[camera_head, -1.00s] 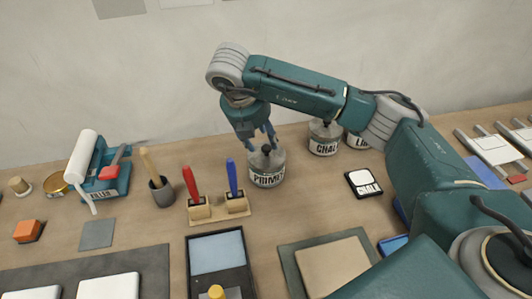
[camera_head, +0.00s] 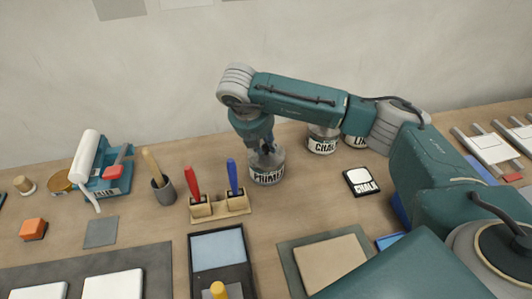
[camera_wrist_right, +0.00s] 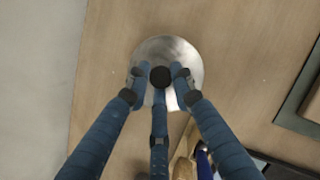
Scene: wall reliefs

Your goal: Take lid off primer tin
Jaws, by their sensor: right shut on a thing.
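The primer tin (camera_head: 267,177) stands upright on the wooden bench, with a label reading PRIMER. Its round silvery lid (camera_wrist_right: 185,52) with a dark knob (camera_wrist_right: 160,77) shows from above in the right wrist view. My right gripper (camera_head: 265,150) reaches down over the tin, and its blue fingers (camera_wrist_right: 160,80) are closed around the knob. The lid appears seated on the tin; the fingers hide part of it. My left gripper is not in view.
Two labelled jars (camera_head: 322,140) stand behind and right of the tin. A wooden holder (camera_head: 222,206) with red and blue handled tools stands front-left. Bare bench lies just right of the tin.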

